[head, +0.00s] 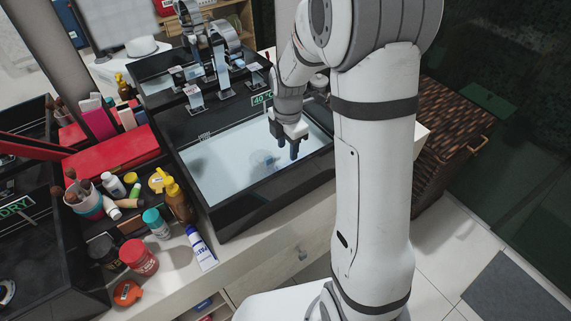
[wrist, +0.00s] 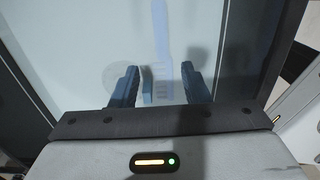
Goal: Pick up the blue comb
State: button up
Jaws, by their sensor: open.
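My gripper (head: 286,148) is open and points down into the lit, pale basin (head: 215,162) of the near sink. In the wrist view its two dark blue fingers (wrist: 160,78) stand apart. A small upright blue piece (wrist: 147,86) shows between them, nearer the left finger, and looks like part of the blue comb. It appears apart from both fingers. Its full outline is not clear. In the head view a faint blue patch (head: 262,160) lies left of the fingers; I cannot tell whether it is the comb or a reflection.
A black rim (head: 262,205) surrounds the basin. Left of it stand bottles, jars, a brush cup (head: 84,197) and a toothpaste tube (head: 200,247) on the counter. Behind the basin are metal taps (head: 222,75). A woven hamper (head: 450,125) stands at right.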

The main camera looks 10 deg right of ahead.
aim_at(289, 162)
notch_tip(289, 162, down, 5)
jog(key=shift+d+f, duration=0.1)
jog(key=shift+d, duration=0.05)
jog(key=shift+c, duration=0.3)
grip_shut()
